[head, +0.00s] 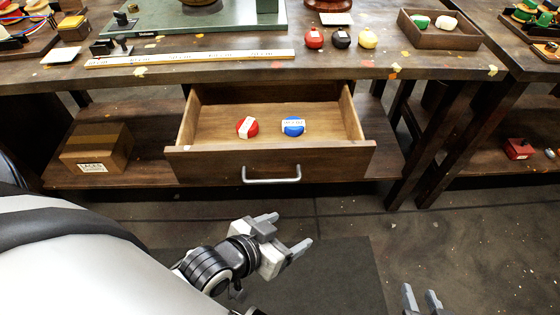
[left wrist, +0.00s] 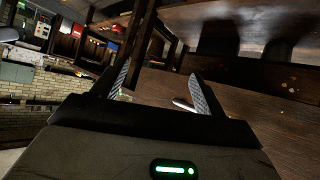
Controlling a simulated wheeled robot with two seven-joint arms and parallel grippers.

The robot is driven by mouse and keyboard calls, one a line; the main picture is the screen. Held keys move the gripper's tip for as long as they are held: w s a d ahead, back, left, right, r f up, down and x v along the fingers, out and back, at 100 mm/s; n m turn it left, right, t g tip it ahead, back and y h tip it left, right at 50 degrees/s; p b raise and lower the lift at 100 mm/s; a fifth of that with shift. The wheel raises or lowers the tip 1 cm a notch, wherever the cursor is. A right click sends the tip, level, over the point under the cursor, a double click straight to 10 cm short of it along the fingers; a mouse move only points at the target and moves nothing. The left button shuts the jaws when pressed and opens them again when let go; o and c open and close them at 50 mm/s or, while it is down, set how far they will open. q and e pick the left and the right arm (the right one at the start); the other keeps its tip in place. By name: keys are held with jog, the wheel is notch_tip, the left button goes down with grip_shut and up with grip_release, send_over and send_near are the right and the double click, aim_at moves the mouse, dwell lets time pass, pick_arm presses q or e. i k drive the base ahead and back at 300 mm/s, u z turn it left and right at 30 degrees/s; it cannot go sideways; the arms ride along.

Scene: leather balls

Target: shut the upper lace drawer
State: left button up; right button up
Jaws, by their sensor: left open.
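The upper lace drawer (head: 215,163) is pulled out from under the bench, with its wooden front facing me. Its silver bar handle (head: 271,181) is on the middle of the front. A red roll and a blue roll with pale bands lie inside. My left gripper (head: 288,231) is open and empty, below and in front of the handle, apart from it. In the left wrist view a silver piece, likely the handle (left wrist: 183,103), shows near the right finger. My right gripper (head: 421,291) is at the bottom edge, its fingers apart and empty; the rest of it is cut off.
The bench top (head: 350,72) holds a ruler strip (head: 190,57), red, black and yellow balls, and a wooden tray (head: 440,41). A cardboard box (head: 97,147) stands on the lower shelf at left. Bench legs stand right of the drawer. The floor before the drawer is clear.

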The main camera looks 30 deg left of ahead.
aim_at(208, 149)
jog(key=k, duration=0.4)
jog(key=u, duration=0.6)
jog(key=i, duration=0.25)
jog(key=u, duration=0.4)
